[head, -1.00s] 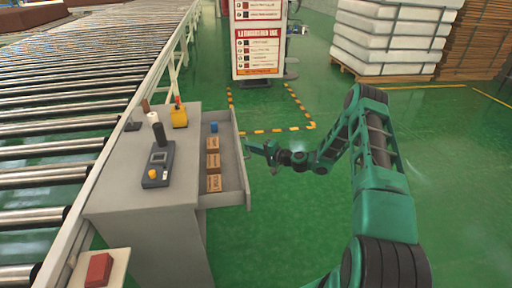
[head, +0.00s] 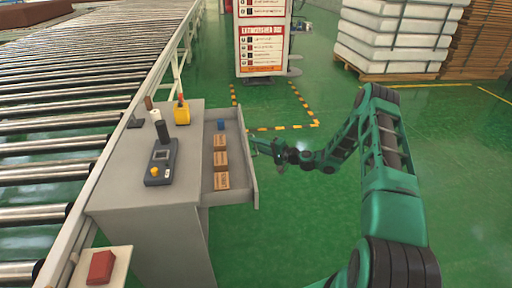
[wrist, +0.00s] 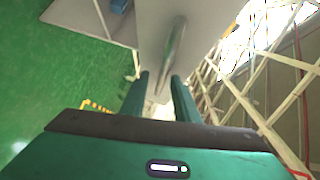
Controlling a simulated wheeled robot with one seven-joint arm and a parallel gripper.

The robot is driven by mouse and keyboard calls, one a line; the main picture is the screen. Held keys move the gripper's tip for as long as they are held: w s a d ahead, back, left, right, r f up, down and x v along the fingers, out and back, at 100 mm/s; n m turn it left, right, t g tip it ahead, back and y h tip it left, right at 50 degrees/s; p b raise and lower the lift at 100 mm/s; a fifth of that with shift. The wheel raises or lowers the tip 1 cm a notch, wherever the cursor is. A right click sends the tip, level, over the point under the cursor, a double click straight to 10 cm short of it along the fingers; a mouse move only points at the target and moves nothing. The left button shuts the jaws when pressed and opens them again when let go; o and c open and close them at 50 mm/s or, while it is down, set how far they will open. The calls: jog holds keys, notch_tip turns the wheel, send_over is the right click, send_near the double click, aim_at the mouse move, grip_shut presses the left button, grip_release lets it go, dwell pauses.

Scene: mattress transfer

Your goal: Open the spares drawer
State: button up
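The spares drawer (head: 243,188) is pulled out from the right side of the grey cabinet (head: 120,190). Several brown boxes (head: 221,160) and a small blue item (head: 221,125) lie in it. My gripper (head: 257,145) is at the outer face of the drawer front, near its far half. In the wrist view, my two fingers (wrist: 160,85) stand apart with a gap between them. The grey bar handle (wrist: 173,45) on the drawer front runs down toward that gap. Contact between the fingers and the handle cannot be made out.
A handheld device (head: 160,165), a yellow holder (head: 181,115) and small cylinders stand on the cabinet top. A roller conveyor (head: 60,115) runs along the left. A sign board (head: 262,45) and stacked mattresses (head: 392,45) stand behind. The green floor right of the drawer is clear.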

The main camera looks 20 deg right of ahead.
jog(key=v, duration=1)
jog(key=shift+s+d, duration=0.25)
jog(key=s+a+r+n+g+h, duration=0.2)
jog(key=s+a+r+n+g, duration=0.1)
jog(key=s+r+n+g, duration=0.65)
jog(key=s+d+r+m+g+h, duration=0.1)
jog(key=s+r, duration=0.4)
jog(key=s, duration=0.8)
jog(key=s+d+r+m+g+h, duration=0.2)
jog(key=s+r, duration=0.3)
jog(key=s, duration=0.8)
jog(key=s+d+r+m+g+h, duration=0.1)
jog(key=s+r, duration=0.5)
jog(key=s, duration=0.7)
jog(key=d+m+h, duration=0.1)
jog(key=m+h, duration=0.1)
jog(key=shift+s+h, duration=0.2)
jog(key=shift+h, duration=0.2)
